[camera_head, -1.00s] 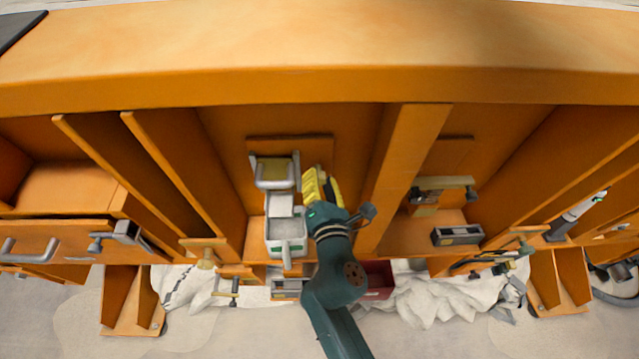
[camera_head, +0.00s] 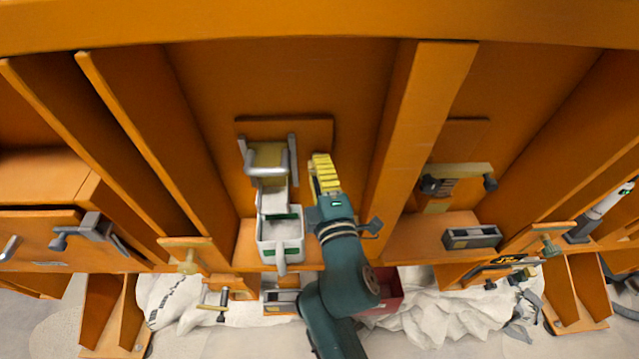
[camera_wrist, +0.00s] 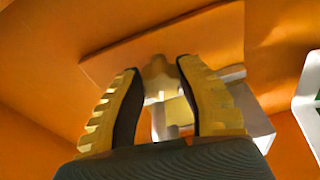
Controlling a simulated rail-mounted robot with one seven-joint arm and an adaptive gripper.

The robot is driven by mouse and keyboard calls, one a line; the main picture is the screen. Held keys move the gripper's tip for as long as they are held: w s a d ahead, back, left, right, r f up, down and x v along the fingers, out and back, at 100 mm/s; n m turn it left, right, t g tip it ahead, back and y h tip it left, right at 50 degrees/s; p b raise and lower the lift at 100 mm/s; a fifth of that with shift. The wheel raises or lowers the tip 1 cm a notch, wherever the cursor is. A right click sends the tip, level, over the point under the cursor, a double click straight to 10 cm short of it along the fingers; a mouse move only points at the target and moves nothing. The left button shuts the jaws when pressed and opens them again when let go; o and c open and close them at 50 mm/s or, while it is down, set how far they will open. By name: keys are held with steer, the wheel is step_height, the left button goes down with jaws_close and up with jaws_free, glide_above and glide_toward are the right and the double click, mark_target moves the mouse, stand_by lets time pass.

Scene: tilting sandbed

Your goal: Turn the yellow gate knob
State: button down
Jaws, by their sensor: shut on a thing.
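The gate fitting (camera_head: 267,160) is a grey metal bracket with a yellowish block, set on a wooden plate (camera_head: 310,128). My gripper (camera_head: 322,165) has yellow ribbed fingers and is just right of the fitting. In the wrist view, the dull yellow knob (camera_wrist: 158,72) lies between the fingertips of my gripper (camera_wrist: 160,75), which are shut on it. The fingers hide part of the knob. In the head view I cannot make the knob out behind my fingers.
A white container (camera_head: 280,240) hangs below the fitting, close left of my gripper. A thick orange upright (camera_head: 415,130) stands to the right. Another fitting (camera_head: 458,180) is beyond it. A red bin (camera_head: 388,290) and white sacks (camera_head: 435,310) lie below.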

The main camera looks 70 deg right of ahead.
steer(key=m+b, duration=0.2)
steer(key=f+m+b, duration=0.1)
steer(key=m+b, duration=0.1)
steer(key=b, duration=0.1)
steer(key=shift+f+h, duration=0.1)
steer(key=shift+h, duration=0.2)
steer(key=m+b, duration=0.4)
steer(key=b, duration=0.1)
steer(key=shift+w+h+b, duration=0.1)
steer(key=shift+h+b, duration=0.25)
steer(key=shift+h, duration=0.05)
steer(key=m+b, duration=0.4)
steer(key=b, duration=0.1)
steer(key=shift+w+g+h, duration=0.1)
steer(key=shift+g+h, duration=0.2)
steer(key=shift+h, duration=0.1)
steer(key=shift+r+m+b, duration=0.2)
steer(key=shift+m+b, duration=0.65)
steer(key=shift+m, duration=0.15)
steer(key=shift+r+g, duration=0.1)
steer(key=shift+g, duration=0.3)
steer(key=c, duration=0.6)
jaws_free()
steer(key=shift+a, duration=0.1)
